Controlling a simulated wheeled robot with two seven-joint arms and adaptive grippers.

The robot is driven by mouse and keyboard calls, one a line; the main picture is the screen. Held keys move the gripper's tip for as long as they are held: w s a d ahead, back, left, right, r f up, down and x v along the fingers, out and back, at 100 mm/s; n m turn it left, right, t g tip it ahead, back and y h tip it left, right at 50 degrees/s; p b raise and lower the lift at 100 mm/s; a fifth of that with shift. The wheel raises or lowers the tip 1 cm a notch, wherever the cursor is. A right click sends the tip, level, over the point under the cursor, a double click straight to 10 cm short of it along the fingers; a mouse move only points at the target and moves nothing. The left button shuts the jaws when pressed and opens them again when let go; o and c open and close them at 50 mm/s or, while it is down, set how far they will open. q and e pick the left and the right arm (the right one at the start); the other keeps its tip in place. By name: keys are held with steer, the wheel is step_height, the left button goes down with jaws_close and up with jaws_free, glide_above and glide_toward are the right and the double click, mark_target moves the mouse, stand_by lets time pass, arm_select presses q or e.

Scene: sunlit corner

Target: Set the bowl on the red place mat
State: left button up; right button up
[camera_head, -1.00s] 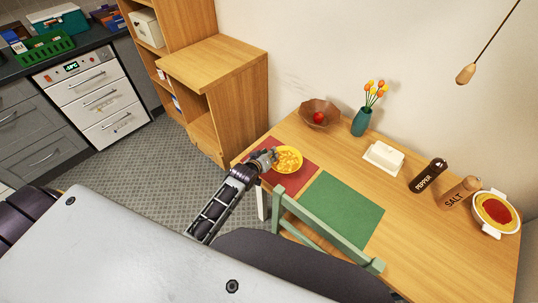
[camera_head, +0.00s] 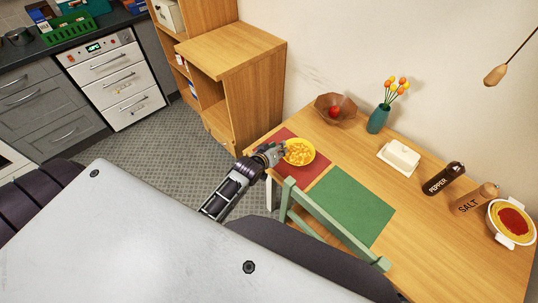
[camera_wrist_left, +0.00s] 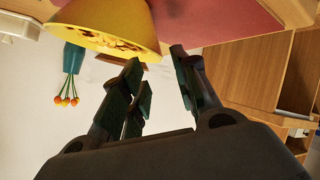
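The yellow bowl (camera_head: 300,155) with yellow-orange food in it sits on the red place mat (camera_head: 313,174). In the left wrist view the bowl (camera_wrist_left: 140,22) is at the top left, with the red mat (camera_wrist_left: 220,14) behind it. My left gripper (camera_head: 281,150) is at the bowl's left side, close to its rim. In the left wrist view its fingers (camera_wrist_left: 156,58) are apart with a gap between them, and the bowl's edge is just beyond the fingertips. Whether a finger touches the bowl is unclear. My right gripper is out of view.
A green mat (camera_head: 350,205) lies in front on the table, with a green chair (camera_head: 330,230) at the edge. Behind are a brown bowl (camera_head: 325,100) with a red fruit, a teal vase (camera_head: 378,119), and a butter dish (camera_head: 399,158). Pepper, salt and a pie dish stand right.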

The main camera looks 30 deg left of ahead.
arm_select(q)
steer(key=v, duration=0.7)
steer(key=shift+s+r, duration=0.15)
steer(key=shift+s, duration=0.2)
stand_by(0.8)
